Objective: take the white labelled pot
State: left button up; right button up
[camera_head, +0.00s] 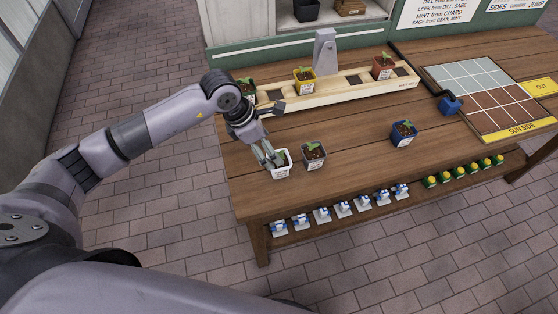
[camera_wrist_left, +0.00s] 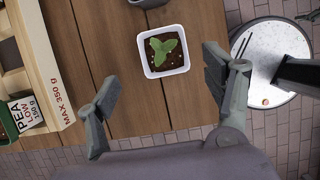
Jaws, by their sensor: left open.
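The white labelled pot (camera_head: 280,164) stands upright near the front left corner of the table, with a label on its front and a green seedling in dark soil. It also shows in the left wrist view (camera_wrist_left: 163,66), seen from above. My left gripper (camera_head: 267,160) is just above and beside this pot. In the left wrist view my left gripper (camera_wrist_left: 160,85) is open, with the pot between and a little beyond its fingertips; I cannot tell if a finger touches it. My right gripper is in neither view.
A grey pot (camera_head: 314,155) stands close to the right of the white pot. A blue pot (camera_head: 403,133) is farther right. Behind is a wooden balance rack (camera_head: 335,86) with yellow and red pots. A gridded tray (camera_head: 490,95) lies at the right. A lower shelf holds small bottles.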

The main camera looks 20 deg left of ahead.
pick_arm(q)
jog(key=shift+x, duration=1.25)
jog(key=shift+d+f+p, duration=0.15)
jog(key=shift+f+p, duration=0.1)
jog(key=shift+p, duration=0.25)
jog(key=p+x, duration=0.1)
jog(key=x, duration=0.2)
jog(key=shift+d+f, duration=0.25)
jog(key=shift+d+f+p, duration=0.1)
jog(key=shift+f+p, duration=0.2)
jog(key=shift+f, duration=0.2)
jog(key=shift+c, duration=0.6)
jog(key=c, duration=1.4)
jog(key=shift+w+r, duration=0.1)
jog(key=shift+c, duration=0.7)
